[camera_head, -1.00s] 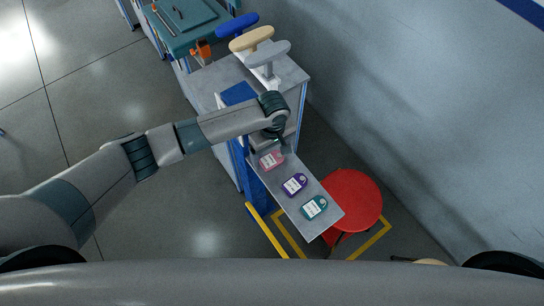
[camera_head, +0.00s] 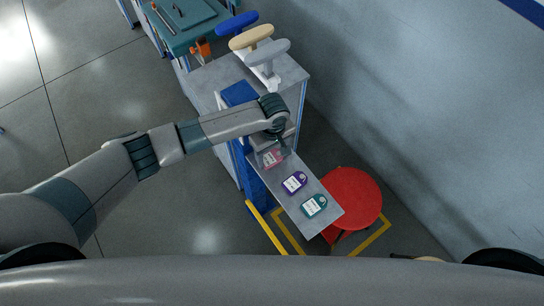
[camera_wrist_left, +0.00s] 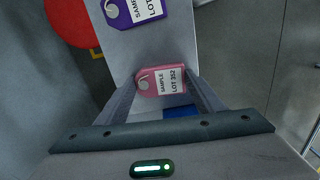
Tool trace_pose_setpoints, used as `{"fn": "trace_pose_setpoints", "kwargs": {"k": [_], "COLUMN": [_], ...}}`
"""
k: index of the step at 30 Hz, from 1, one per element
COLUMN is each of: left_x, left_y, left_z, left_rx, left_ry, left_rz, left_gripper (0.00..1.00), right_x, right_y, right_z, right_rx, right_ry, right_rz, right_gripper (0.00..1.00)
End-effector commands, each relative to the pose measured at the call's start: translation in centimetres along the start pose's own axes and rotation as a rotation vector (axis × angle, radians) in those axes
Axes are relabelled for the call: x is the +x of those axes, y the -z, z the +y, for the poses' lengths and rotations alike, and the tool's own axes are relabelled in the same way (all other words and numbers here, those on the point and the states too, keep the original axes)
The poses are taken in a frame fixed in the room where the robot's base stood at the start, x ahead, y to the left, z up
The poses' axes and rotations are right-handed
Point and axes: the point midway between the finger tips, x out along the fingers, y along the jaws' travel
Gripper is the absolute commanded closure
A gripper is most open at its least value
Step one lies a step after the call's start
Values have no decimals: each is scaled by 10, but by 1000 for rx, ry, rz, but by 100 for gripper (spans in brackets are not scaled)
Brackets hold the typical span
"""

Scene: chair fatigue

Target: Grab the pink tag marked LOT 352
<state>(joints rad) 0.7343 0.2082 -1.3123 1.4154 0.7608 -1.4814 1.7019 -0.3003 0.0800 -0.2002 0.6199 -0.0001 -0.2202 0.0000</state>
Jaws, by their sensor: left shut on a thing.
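The pink tag (camera_head: 274,158) is at the upper end of a narrow grey shelf (camera_head: 325,221). In the left wrist view the pink tag (camera_wrist_left: 161,82) sits between the two fingers, its white label reading LOT 352, with a ring at its left end. My left gripper (camera_head: 277,148) is shut on this tag; the wrist view shows a finger against each side. Whether the tag is clear of the shelf is hard to tell. My right gripper is not in view.
A purple tag (camera_head: 294,182) and a teal tag (camera_head: 314,206) lie farther along the shelf. A red round stool (camera_head: 353,197) stands beside its lower end. A grey cabinet (camera_head: 292,73) carries blue, beige and grey T-shaped pieces. A wall is on the right.

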Motion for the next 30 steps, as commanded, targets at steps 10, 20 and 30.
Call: {"fn": "trace_pose_setpoints", "kwargs": {"k": [10,20,30], "left_x": [-8,-46,-82], "left_y": [0,-15,-73], "left_z": [1,-3,-20], "left_rx": [0,4,4], "left_ry": [-2,-3,-5], "left_rz": [-1,-3,-3], "left_gripper": [60,60,60], "right_x": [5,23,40], "right_y": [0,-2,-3], "right_z": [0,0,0], "right_rx": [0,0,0], "right_ry": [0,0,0], "right_rz": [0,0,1], "right_gripper": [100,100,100]}}
